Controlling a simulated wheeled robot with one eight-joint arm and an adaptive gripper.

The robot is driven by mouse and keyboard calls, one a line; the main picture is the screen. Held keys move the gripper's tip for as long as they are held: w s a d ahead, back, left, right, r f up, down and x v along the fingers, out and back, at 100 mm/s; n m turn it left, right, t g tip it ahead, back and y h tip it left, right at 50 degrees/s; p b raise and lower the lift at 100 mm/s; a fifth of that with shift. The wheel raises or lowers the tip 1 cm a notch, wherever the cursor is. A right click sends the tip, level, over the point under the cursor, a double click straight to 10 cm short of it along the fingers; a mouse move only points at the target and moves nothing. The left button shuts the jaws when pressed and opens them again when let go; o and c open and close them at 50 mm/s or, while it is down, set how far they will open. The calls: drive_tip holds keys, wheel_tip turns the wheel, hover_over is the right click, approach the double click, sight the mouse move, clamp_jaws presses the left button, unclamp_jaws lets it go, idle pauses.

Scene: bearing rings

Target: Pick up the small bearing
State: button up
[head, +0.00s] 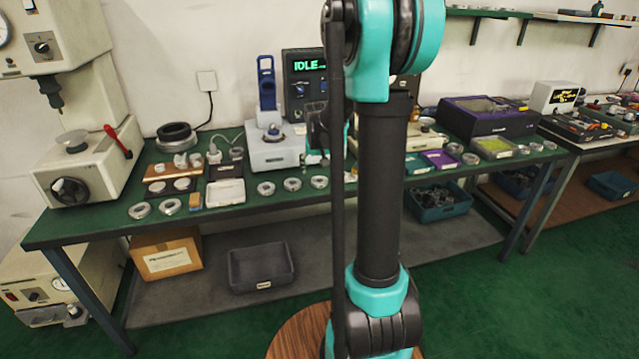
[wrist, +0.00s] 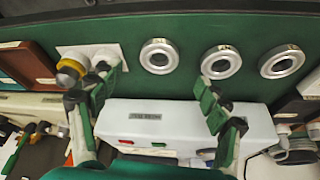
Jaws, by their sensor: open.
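Three silver bearing rings lie flat in a row on the green bench top. In the head view, rings (head: 260,189) also lie in front of the pale machine. I cannot tell for sure which is the small bearing. My gripper (wrist: 154,82) is open and empty, its fingers apart above the bench and the machine's edge. In the head view my gripper (head: 314,157) is partly hidden by my arm.
The pale machine (wrist: 170,122) lies close beneath my fingers. A white plate (wrist: 122,60) with rings and a brass-coloured part is near the left finger. In the head view, a white tray (head: 225,200) and more rings (head: 140,210) stand left on the bench.

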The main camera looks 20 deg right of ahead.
sight(319, 178)
drive_tip(key=shift+x, duration=2.95)
drive_tip(key=c, duration=1.4)
